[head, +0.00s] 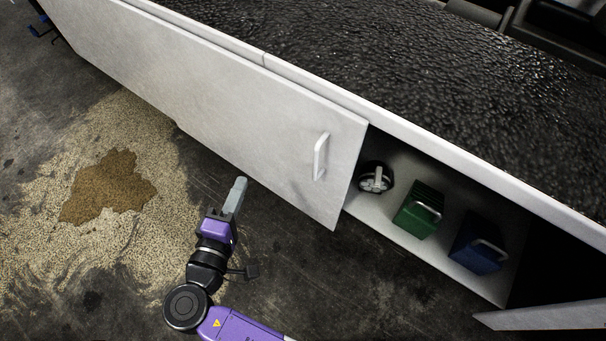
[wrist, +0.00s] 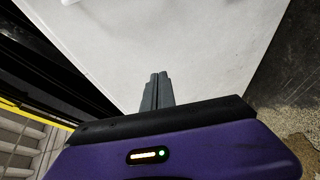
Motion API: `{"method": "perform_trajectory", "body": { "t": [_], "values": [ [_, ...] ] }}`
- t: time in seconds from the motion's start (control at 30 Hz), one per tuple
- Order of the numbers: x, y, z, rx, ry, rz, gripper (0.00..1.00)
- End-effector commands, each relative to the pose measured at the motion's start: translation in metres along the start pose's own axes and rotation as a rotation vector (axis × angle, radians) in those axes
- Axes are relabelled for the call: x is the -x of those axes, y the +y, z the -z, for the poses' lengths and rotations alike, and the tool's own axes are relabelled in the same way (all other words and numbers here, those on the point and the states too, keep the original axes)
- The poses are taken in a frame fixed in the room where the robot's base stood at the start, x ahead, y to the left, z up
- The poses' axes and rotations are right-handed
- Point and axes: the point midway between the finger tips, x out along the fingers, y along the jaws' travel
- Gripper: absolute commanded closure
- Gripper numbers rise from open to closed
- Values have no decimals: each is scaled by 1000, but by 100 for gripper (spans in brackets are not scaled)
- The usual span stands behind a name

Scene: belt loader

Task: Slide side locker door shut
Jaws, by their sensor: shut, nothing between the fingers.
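The white side locker door (head: 255,120) stands to the left of an open compartment (head: 365,208), whose shelf and contents show. A white bar handle (head: 320,156) is upright near the door's right edge. My gripper (head: 239,183) is shut and empty, near the door's lower edge and left of the handle. In the wrist view my gripper (wrist: 157,78) points at a plain white panel (wrist: 205,45), apparently the door. I cannot tell whether the fingertips touch it. A pale piece at that view's top left edge is too cut off to identify.
In the compartment are a round black-and-white item (head: 375,179), a green box (head: 418,211) and a blue box (head: 478,251). A white panel (head: 550,317) juts out at the lower right. Tan granules with a brown stain (head: 108,186) cover the floor at left. The black belt (head: 400,70) lies above.

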Motion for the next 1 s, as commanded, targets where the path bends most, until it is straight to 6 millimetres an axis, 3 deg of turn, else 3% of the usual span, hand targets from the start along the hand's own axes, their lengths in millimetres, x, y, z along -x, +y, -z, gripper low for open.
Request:
{"method": "perform_trajectory", "body": {
  "t": [0.1,0.23,0.47,0.9,0.93,1.0],
  "values": [
    [3,8,-37,63,-149,-95,100],
    [7,19,-58,66,-237,-140,100],
    [-7,20,-69,63,-263,-139,100],
    [-88,31,-90,62,-262,-138,100],
    [-91,32,-92,62,-261,-138,100],
    [-80,30,-101,64,-258,-135,100]
  ]
}}
